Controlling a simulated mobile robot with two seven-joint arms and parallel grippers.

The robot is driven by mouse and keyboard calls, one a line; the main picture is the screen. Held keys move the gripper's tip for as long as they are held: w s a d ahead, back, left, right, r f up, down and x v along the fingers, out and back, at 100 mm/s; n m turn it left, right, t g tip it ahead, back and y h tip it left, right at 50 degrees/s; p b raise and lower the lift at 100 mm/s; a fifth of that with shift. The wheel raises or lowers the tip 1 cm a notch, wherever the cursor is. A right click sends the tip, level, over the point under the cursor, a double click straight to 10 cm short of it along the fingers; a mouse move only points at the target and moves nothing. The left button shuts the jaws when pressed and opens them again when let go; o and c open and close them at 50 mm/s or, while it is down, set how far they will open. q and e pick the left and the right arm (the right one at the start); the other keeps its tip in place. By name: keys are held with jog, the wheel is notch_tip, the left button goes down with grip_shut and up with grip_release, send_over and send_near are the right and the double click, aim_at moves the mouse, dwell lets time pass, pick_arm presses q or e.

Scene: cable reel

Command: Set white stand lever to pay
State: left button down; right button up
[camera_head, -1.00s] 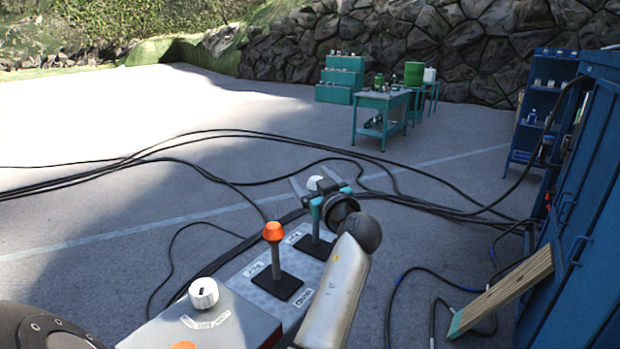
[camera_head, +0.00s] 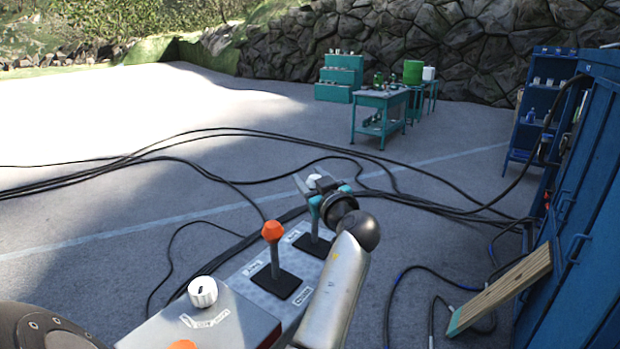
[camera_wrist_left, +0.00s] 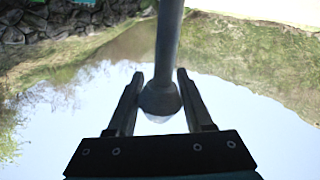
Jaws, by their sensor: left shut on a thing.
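The lever with the white knob (camera_head: 314,181) stands at the far end of the grey control stand (camera_head: 262,284). In the left wrist view, my left gripper (camera_wrist_left: 160,76) has one finger on each side of the knob (camera_wrist_left: 158,99), which looks dark against the sky, with the shaft (camera_wrist_left: 168,45) running upward in the picture. The small labels by the levers are too small to read. My right gripper is not in view.
A second lever with an orange knob (camera_head: 272,231) stands close beside, nearer me. A box with a white dial (camera_head: 203,292) is at front left. Black cables (camera_head: 110,166) cross the ground. A blue cabinet (camera_head: 590,220) and wooden ramp (camera_head: 503,289) are right.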

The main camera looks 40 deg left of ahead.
pick_arm(q)
jog(key=a+f+b, duration=0.3)
jog(key=a+b, duration=0.3)
jog(key=shift+s, duration=0.3)
dwell(0.4)
jog(key=c, duration=0.8)
grip_release()
jog(key=o, duration=0.5)
jog(key=shift+d+r, duration=0.1)
jog(key=shift+r, duration=0.2)
